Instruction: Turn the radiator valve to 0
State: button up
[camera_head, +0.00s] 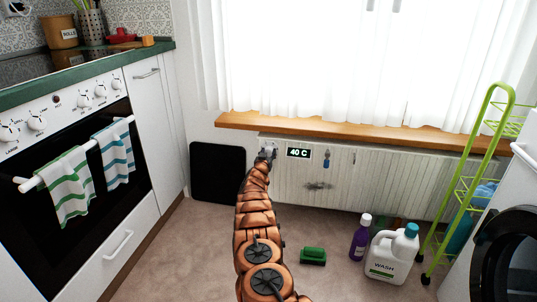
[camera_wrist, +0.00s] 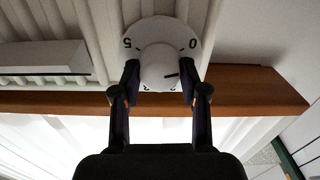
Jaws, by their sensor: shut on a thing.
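The radiator (camera_head: 380,185) stands under the window, with a display (camera_head: 299,153) reading 40 C. The valve is a white round knob (camera_wrist: 157,66) on a white dial (camera_wrist: 160,27), seen upside down in the wrist view. The marks 5 and 0 show on the dial; other marks at its lower edge are partly hidden by the knob and fingers. A black line on the knob points right in the wrist view, away from the 0. My gripper (camera_wrist: 160,85) has a dark finger on each side of the knob and is shut on it. In the head view my gripper (camera_head: 266,154) is at the radiator's left end.
A wooden sill (camera_head: 340,131) runs above the radiator. On the floor are a green brush (camera_head: 313,256), a purple bottle (camera_head: 360,238) and a white WASH jug (camera_head: 391,258). A green rack (camera_head: 465,190) stands right. A black panel (camera_head: 217,173) leans left of the radiator.

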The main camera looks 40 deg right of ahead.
jog(key=shift+w+a+n, duration=0.15)
jog(key=shift+n, duration=0.85)
jog(key=shift+w+a+n, duration=0.15)
jog(key=shift+n, duration=0.85)
jog(key=o, duration=1)
jog(key=shift+o, duration=0.6)
jog(key=shift+s+d, duration=0.15)
jog(key=shift+s, duration=0.1)
